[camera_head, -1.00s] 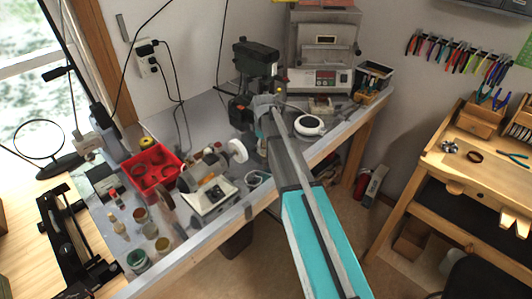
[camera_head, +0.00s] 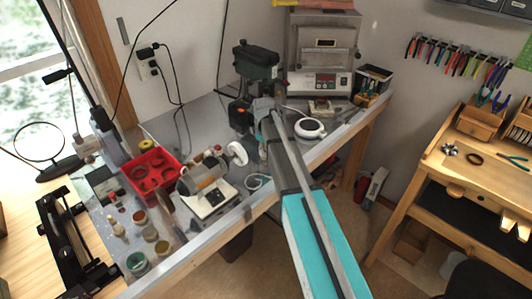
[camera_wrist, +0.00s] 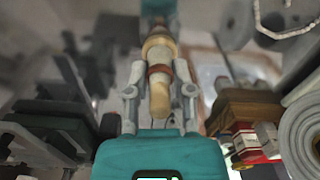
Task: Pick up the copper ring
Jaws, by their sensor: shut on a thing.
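My gripper (camera_wrist: 159,74) shows in the wrist view with its two grey fingers close together. Between the fingertips is a reddish-brown band, which looks like the copper ring (camera_wrist: 160,69). A pale wooden rod-like piece (camera_wrist: 159,98) shows in line with the band, above and below it. I cannot tell whether the ring goes around it. The fingers are shut on the ring. In the head view my arm reaches to the back of the grey bench, and its far end hides the fingertips and the ring.
A dark green machine (camera_head: 258,60) and a kiln (camera_head: 322,58) stand at the back. A white round dish (camera_head: 310,128) is right of my arm. A polishing motor (camera_head: 210,190), a red tray (camera_head: 150,170) and several jars stand to the left. A wooden workbench (camera_head: 440,170) is at right.

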